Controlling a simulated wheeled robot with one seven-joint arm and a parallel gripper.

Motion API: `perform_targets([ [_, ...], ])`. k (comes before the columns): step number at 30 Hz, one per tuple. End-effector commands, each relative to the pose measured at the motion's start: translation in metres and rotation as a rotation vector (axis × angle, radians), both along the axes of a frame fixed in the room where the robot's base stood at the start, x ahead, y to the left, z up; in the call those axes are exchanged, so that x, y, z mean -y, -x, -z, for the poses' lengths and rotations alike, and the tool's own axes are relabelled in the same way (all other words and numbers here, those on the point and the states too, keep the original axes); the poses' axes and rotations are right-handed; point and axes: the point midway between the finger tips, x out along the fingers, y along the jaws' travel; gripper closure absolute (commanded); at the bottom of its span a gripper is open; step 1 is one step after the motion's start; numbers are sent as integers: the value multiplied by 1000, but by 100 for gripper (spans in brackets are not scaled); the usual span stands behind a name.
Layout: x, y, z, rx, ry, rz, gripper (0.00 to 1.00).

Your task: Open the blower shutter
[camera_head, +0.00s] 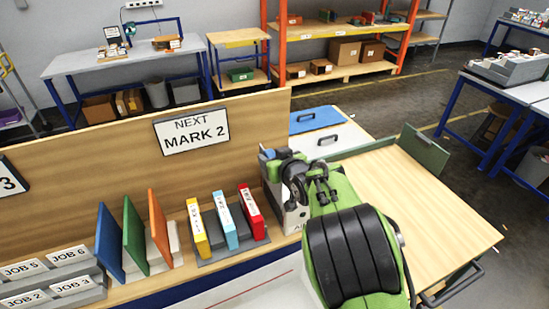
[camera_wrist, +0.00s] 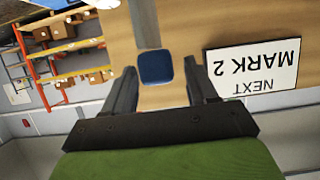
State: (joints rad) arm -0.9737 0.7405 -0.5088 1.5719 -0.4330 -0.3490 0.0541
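No part is labelled as the blower shutter in what I can see. A white box (camera_head: 294,217) with partly hidden lettering stands at the right end of the job row, largely covered by my green and black arm. A small blue piece (camera_head: 268,153) shows at its top left. In the wrist view, my gripper (camera_wrist: 161,64) has its two dark fingers spread wide. A blue rounded square (camera_wrist: 156,67) appears between them, with visible gaps on both sides. I cannot tell its depth, or whether it is the same blue piece.
A wooden back panel (camera_head: 60,150) bears a "NEXT MARK 2" sign (camera_head: 192,131). Coloured boards and yellow, blue and red binders (camera_head: 227,221) stand left of the arm. A bare wooden tabletop (camera_head: 430,205) lies to the right, with a green flap (camera_head: 423,152) at its back edge.

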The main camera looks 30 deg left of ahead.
Motion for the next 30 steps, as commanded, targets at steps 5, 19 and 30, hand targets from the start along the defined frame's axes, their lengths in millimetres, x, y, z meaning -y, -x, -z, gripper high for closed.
perform_targets([
  [5,4,3,-1,-1,-1,2,43],
  [19,90,71,-45,1,-5,2,43],
  [30,114,91,-59,0,1,0,43],
])
